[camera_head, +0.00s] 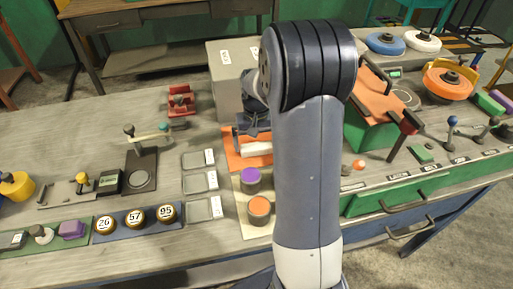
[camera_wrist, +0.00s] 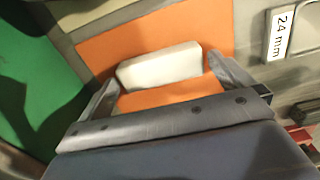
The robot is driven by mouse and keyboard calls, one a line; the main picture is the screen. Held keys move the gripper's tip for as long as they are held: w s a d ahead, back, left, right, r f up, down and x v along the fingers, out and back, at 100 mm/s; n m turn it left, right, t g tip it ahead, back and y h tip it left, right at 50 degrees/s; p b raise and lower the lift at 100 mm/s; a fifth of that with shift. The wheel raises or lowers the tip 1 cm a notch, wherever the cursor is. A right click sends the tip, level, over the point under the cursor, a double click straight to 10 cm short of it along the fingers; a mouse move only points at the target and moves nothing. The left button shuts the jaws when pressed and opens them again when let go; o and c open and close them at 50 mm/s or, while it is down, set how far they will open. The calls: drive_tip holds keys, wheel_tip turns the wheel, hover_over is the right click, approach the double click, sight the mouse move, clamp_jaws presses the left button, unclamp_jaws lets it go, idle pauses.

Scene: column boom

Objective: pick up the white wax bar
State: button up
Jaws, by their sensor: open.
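The white wax bar (camera_wrist: 160,66) lies on an orange mat (camera_wrist: 115,50) and fills the space between my fingertips in the wrist view. My gripper (camera_wrist: 160,85) is open, with one finger near each end of the bar. I cannot tell whether the fingers touch it. In the head view the bar (camera_head: 257,149) shows beside my arm on the orange mat (camera_head: 240,160), with part of the bar hidden behind the arm. My gripper (camera_head: 253,122) is low over the mat there, partly hidden.
A grey box (camera_head: 226,80) stands behind the mat. Purple (camera_head: 251,176) and orange (camera_head: 259,206) round pieces sit in front, on a pale mat. Grey trays (camera_head: 199,182) lie to the left. A green cabinet (camera_head: 367,146) stands right of the arm. A label reading 24 mm (camera_wrist: 281,36) is near the bar.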

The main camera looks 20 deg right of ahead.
drive_tip(key=shift+f, duration=0.15)
drive_tip(key=shift+s, duration=0.1)
drive_tip(key=c, duration=0.7)
